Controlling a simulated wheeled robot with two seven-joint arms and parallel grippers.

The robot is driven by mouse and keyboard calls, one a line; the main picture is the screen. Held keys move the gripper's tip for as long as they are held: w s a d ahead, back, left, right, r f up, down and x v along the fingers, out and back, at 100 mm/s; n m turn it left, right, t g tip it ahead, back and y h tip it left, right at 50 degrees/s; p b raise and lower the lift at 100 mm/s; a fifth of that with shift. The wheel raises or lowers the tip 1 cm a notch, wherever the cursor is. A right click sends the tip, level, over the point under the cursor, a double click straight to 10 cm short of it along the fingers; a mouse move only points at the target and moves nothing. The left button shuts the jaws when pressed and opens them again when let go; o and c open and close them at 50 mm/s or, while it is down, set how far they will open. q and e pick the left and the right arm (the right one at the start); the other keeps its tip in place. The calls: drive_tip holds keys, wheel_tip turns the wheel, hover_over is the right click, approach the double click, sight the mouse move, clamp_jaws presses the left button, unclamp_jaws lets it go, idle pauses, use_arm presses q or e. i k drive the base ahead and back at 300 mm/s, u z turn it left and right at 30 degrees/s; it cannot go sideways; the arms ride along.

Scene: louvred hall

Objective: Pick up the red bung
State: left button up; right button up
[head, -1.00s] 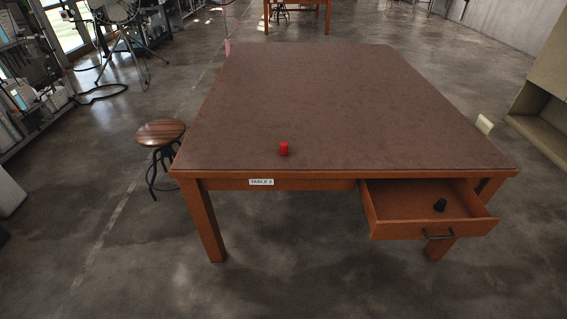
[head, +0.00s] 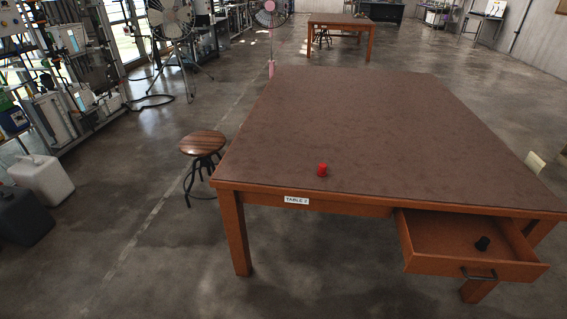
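The red bung (head: 322,170) stands on the brown top of the table labelled TABLE 2 (head: 360,120), close to its front edge and left of the open drawer. It looks upright, and nothing touches it except the table top. Neither of my grippers shows in the head view.
A drawer (head: 440,257) stands open at the table's front right, with a black bung-like piece (head: 482,243) inside. A round wooden stool (head: 203,145) stands left of the table. White (head: 42,181) and dark (head: 25,215) canisters stand at far left. Floor in front is clear.

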sight(321, 172)
drive_tip(key=u, duration=0.6)
drive_tip(key=i, duration=1.25)
drive_tip(key=z, duration=0.4)
